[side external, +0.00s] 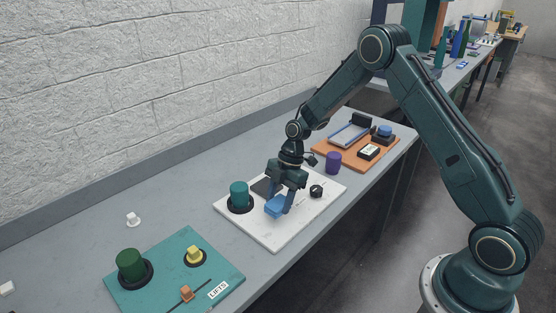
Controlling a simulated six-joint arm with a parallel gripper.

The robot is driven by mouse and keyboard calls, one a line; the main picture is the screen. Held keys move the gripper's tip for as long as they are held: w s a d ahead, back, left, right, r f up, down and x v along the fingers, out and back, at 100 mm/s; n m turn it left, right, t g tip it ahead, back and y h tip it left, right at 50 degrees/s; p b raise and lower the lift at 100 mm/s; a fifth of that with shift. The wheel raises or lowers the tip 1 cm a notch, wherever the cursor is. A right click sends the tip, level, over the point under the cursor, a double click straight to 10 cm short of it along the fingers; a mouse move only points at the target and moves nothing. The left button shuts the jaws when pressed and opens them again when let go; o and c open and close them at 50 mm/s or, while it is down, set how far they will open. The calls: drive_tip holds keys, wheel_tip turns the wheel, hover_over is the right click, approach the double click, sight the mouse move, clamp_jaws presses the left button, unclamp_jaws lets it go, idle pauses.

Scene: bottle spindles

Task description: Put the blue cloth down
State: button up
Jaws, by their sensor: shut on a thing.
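The blue cloth (275,207) is a small folded-looking blue piece low over the white board (274,239). My gripper (279,204) points down over the middle of this board and is shut on the blue cloth. I cannot tell whether the cloth touches the board. A teal cylinder (239,194) in a dark ring stands on the board to the left of my gripper. A small black knob (316,191) is on the board to the right. A dark flat pad (263,187) lies behind, partly hidden by my gripper.
A teal board (216,293) at front left carries a green cylinder (130,264), a yellow piece (194,253) and an orange slider (186,293). A purple cylinder (333,162) stands near an orange board (345,164) farther back. A white wall (140,90) runs behind the table.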

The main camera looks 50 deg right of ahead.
sight(279, 209)
drive_tip(key=shift+f, duration=1.95)
drive_tip(key=shift+f, duration=0.15)
drive_tip(key=o, duration=1)
drive_tip(key=shift+c, duration=0.2)
drive_tip(key=v, duration=1.2)
